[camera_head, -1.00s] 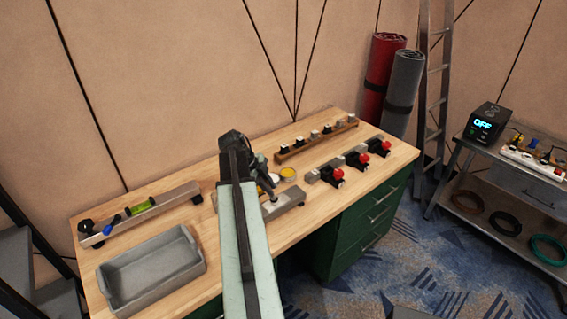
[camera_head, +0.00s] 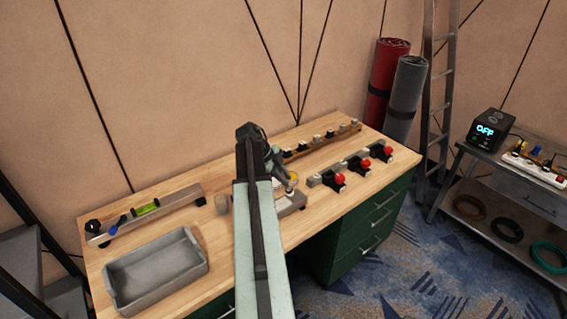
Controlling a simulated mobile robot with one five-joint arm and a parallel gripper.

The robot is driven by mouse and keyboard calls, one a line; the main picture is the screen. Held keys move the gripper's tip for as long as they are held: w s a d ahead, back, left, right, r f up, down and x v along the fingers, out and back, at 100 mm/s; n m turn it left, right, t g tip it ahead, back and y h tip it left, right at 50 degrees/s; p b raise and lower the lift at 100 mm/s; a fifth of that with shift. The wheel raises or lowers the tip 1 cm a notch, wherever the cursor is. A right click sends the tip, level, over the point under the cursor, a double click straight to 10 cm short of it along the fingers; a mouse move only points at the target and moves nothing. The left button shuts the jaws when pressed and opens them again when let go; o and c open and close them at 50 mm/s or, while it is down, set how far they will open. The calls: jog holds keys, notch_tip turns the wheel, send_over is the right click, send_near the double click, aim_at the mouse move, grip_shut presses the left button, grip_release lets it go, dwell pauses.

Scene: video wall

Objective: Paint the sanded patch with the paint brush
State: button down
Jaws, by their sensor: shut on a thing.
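My gripper (camera_head: 284,182) is at the end of my pale green arm, low over the workbench at a grey board (camera_head: 295,203). It is shut on a slim thing, which I take to be the paint brush; its outline is small and mostly hidden. The board lies on the wooden bench top, and my arm covers its middle. I cannot make out the sanded patch, nor whether the brush tip touches the board.
A rack (camera_head: 165,209) holds a green level (camera_head: 146,207) and blue and black tools at the left. A grey tray (camera_head: 158,271) sits in front. Red-knobbed devices (camera_head: 363,164) and a wooden rack (camera_head: 322,142) stand right.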

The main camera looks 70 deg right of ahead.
jog(key=shift+r+p, duration=2)
jog(key=shift+r, duration=0.4)
